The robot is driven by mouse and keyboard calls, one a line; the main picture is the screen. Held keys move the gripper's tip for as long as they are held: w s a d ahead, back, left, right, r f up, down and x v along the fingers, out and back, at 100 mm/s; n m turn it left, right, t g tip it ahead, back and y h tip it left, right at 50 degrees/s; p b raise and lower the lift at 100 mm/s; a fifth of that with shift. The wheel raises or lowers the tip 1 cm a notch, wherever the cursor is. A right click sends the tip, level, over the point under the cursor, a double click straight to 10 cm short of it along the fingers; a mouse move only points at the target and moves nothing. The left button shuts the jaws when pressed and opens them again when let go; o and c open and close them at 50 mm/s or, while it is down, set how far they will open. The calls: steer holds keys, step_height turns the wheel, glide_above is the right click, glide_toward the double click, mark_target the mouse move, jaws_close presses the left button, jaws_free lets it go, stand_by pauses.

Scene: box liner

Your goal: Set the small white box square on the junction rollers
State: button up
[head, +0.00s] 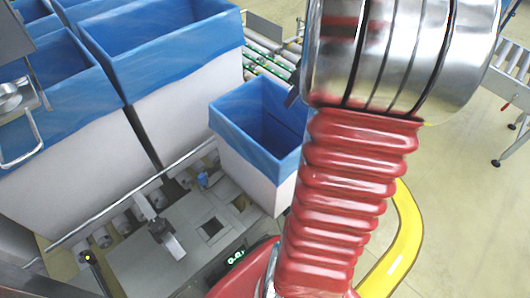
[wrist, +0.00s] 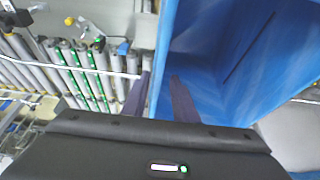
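The small white box (head: 247,170) has a blue liner (head: 230,108) folded over its rim. It stands near the middle of the head view, open at the top, beside my red-sleeved arm. My gripper (wrist: 160,82) shows in the wrist view with one dark finger on each side of the liner-covered box wall (wrist: 165,40). The right finger is over the inside of the box and the left finger is outside it. I cannot tell whether the fingers press on the wall. In the head view my arm hides most of my gripper and part of the box's right side.
Large white boxes with blue liners (head: 165,45) stand at the left. Rollers with green bands (head: 268,66) lie behind the small box and show at left in the wrist view (wrist: 80,75). A grey plate with square openings (head: 150,262) and a rail lie in front.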

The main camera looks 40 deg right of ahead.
steer(key=shift+w+f, duration=0.15)
steer(key=shift+f, duration=0.25)
steer(key=shift+x, duration=2.6)
steer(key=shift+d+f, duration=0.2)
steer(key=shift+f, duration=0.1)
jaws_close()
stand_by(0.4)
